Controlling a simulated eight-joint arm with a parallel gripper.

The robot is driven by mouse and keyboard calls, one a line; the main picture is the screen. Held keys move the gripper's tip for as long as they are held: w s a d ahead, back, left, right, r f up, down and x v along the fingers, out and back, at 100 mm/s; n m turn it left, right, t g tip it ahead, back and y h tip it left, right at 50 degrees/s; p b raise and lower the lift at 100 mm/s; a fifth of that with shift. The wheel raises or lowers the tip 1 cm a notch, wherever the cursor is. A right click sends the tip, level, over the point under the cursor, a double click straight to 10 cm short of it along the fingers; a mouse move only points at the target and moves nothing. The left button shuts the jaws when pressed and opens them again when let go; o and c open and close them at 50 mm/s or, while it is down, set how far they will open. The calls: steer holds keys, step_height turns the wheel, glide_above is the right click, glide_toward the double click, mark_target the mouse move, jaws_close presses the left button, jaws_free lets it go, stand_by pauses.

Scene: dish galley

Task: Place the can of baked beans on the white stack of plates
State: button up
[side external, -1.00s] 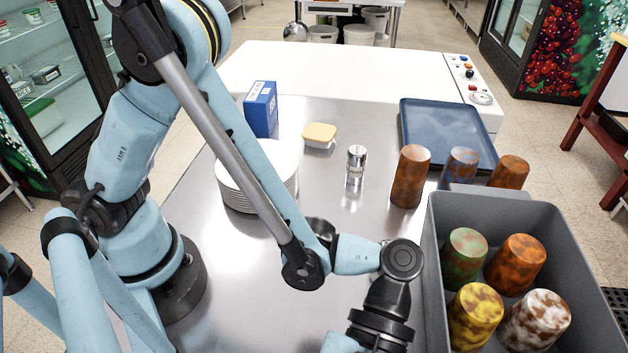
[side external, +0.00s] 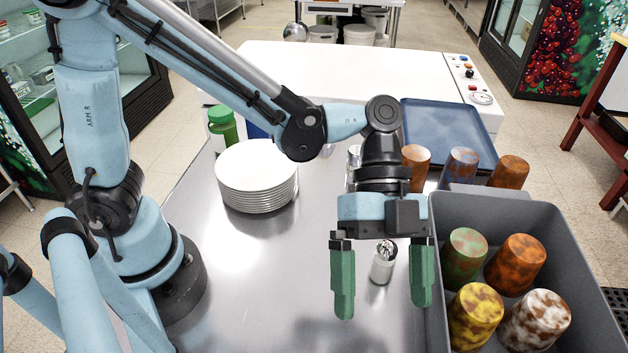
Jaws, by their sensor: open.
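The white stack of plates (side external: 257,170) stands on the steel counter left of centre, with nothing on top. I cannot make out a can of baked beans in the side view; part of the counter is hidden behind my arm. My gripper (side external: 382,300) points down, open, over the front of the counter, right of the plates and just left of the grey bin. A small glass shaker with a metal top (side external: 382,264) shows between its fingers; nothing is held.
The grey bin (side external: 436,265) at right holds several mottled tumblers. Mottled tumblers (side external: 509,171) also stand behind it, by a blue tray (side external: 440,125). A green-lidded jar (side external: 222,128) and a partly hidden blue box (side external: 256,132) stand behind the plates.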

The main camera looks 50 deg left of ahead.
steer(key=w+a+n+t+y, duration=0.2)
steer(key=a+n+t, duration=0.2)
steer(key=a+n, duration=0.3)
steer(key=w+a+r+n+t+y, duration=0.1)
steer(key=w+a+n+t+y, duration=0.1)
steer(key=a+n, duration=0.4)
steer(key=w+a+r+n+t+y, duration=0.1)
steer(key=a+n+t+y, duration=0.3)
steer(key=a, duration=0.9)
steer(key=w+n+t, duration=0.1)
steer(key=n+t, duration=0.1)
steer(key=n, duration=0.1)
steer(key=shift+w+a+n+t, duration=0.25)
steer(key=shift+a+n+t, duration=0.05)
steer(key=shift+t, duration=0.1)
steer(key=shift+d, duration=0.1)
